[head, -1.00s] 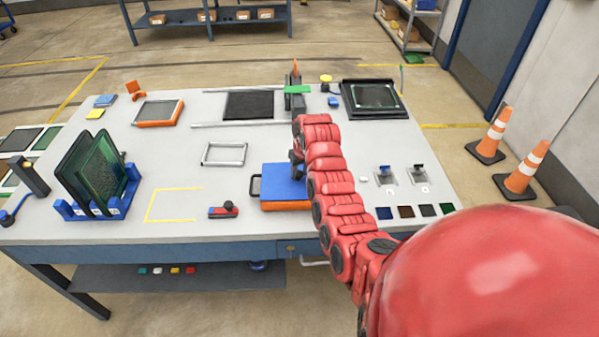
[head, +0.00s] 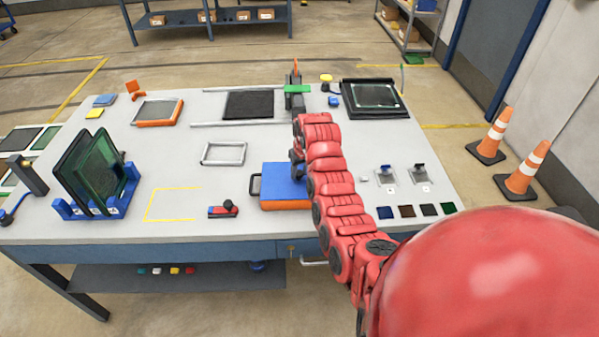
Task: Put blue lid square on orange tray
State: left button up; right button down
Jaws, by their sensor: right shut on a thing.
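The blue lid (head: 281,182) is a flat blue square in the middle of the table's front half. It lies over the orange tray (head: 283,206), whose front edge shows below it. The lid looks nearly lined up with the tray, but I cannot tell whether it is fully seated. My right gripper (head: 297,164) is at the lid's far right edge and shut on the lid. My red right arm hides the right side of lid and tray. My left gripper is not in view.
A black handle (head: 255,186) is at the tray's left. A red and blue tool (head: 223,211) and a metal frame (head: 224,153) lie nearby. A blue rack (head: 96,207) holds dark green panels on the left. Another orange-edged tray (head: 158,113) sits at the back left.

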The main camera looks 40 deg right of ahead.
dwell(0.3)
grip_release()
dwell(0.5)
jog(key=shift+r, duration=0.1)
jog(key=shift+r, duration=3.45)
grip_shut()
